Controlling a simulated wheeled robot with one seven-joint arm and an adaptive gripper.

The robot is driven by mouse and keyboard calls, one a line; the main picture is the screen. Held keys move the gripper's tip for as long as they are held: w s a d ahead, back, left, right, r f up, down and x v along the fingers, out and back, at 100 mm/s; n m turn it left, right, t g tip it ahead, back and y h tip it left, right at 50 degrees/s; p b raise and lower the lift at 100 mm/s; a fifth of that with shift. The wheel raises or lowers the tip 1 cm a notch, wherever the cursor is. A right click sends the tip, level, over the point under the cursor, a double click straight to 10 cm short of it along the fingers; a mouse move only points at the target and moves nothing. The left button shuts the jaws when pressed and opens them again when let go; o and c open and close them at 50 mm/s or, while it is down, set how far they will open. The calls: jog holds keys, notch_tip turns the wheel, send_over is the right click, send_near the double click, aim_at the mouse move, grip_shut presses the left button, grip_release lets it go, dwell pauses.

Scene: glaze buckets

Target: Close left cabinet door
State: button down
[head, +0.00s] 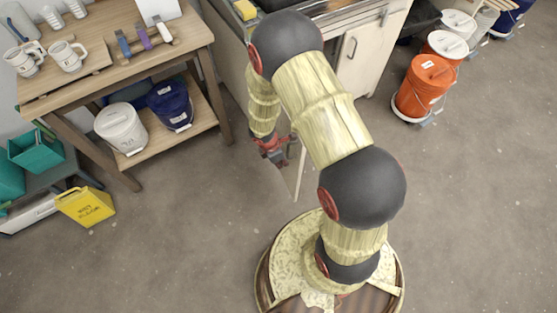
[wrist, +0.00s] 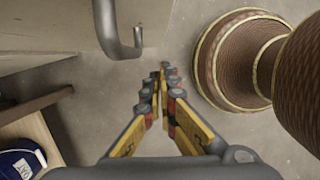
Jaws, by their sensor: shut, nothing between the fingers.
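The cabinet (head: 232,62) stands at the top middle of the head view. Its left door (head: 294,176) is swung open and juts out toward my base, mostly hidden behind my arm. My gripper (head: 272,150) is beside this door, on its left in the head view. In the wrist view my gripper (wrist: 165,72) is shut and empty, with its fingertips together. A pale panel, apparently the door (wrist: 70,22), fills the upper left there, with a grey curved handle (wrist: 122,48) left of the fingertips. The handle looks apart from the fingers.
The closed right door (head: 362,52) is behind my arm. A wooden table (head: 128,64) with mugs and buckets stands at left. Orange buckets (head: 427,88) stand at right. The floor in front is clear.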

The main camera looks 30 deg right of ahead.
jog(key=shift+s+d+f+b, duration=0.1)
jog(key=shift+s+d+b, duration=0.1)
jog(key=shift+d, duration=0.85)
jog(key=shift+s+d+f+b, duration=0.1)
jog(key=shift+d+b, duration=0.1)
jog(key=shift+d, duration=0.8)
